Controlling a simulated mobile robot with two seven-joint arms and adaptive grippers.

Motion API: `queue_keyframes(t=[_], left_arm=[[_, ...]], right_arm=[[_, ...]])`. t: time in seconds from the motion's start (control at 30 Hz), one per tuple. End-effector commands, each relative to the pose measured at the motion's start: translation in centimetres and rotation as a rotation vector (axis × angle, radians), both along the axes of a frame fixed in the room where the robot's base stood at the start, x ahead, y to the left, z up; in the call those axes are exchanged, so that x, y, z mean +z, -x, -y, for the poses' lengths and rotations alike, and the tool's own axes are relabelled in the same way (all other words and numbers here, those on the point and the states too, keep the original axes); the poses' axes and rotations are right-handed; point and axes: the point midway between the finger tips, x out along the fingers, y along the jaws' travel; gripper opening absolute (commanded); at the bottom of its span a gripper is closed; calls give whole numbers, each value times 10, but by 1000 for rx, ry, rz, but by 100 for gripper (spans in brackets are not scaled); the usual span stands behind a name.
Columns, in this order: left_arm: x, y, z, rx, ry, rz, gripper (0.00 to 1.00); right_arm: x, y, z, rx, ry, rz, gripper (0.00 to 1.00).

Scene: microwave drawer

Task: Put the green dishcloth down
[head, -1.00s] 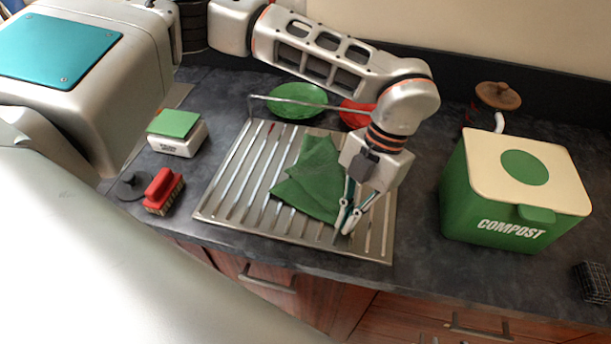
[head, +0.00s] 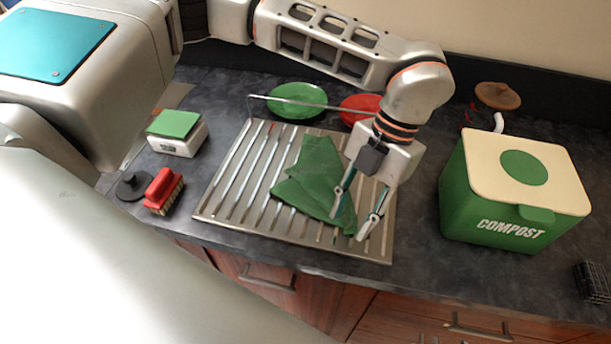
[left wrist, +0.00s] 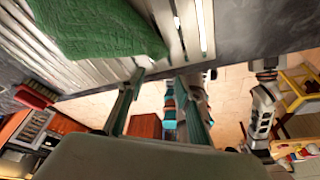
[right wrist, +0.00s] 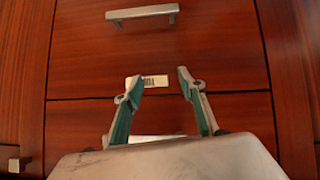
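The green dishcloth (head: 312,182) lies spread and folded on the ribbed metal draining board (head: 228,205). My left gripper (head: 347,220) is open at the cloth's right corner, with one finger over the cloth's edge and the other over the bare board. In the left wrist view the cloth (left wrist: 95,28) lies ahead of the open fingers (left wrist: 162,80), with nothing seen between them. My right gripper (right wrist: 155,95) is open and empty in front of a wooden drawer front; it is not seen in the head view.
A green and cream compost bin (head: 510,195) stands to the right. A green plate (head: 296,100) and a red plate (head: 358,106) are behind the board. A red brush (head: 162,190) and a white box with a green top (head: 178,133) are on the left. A drawer handle (right wrist: 143,13) faces my right gripper.

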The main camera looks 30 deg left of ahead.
Motion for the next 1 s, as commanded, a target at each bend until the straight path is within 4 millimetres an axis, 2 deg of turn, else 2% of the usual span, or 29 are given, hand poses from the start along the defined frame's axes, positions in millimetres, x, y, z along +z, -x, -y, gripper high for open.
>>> queue_keyframes(t=[0.4, 0.5, 1.0], left_arm=[[60, 14, 21, -1, 1, 4, 35], [68, 16, 24, 0, -1, 1, 35], [69, 17, 24, 0, 0, 0, 35]], right_arm=[[0, 0, 0, 0, 0, 0, 40], [0, 0, 0, 0, 0, 0, 40], [3, -1, -1, 3, -2, 4, 40]])
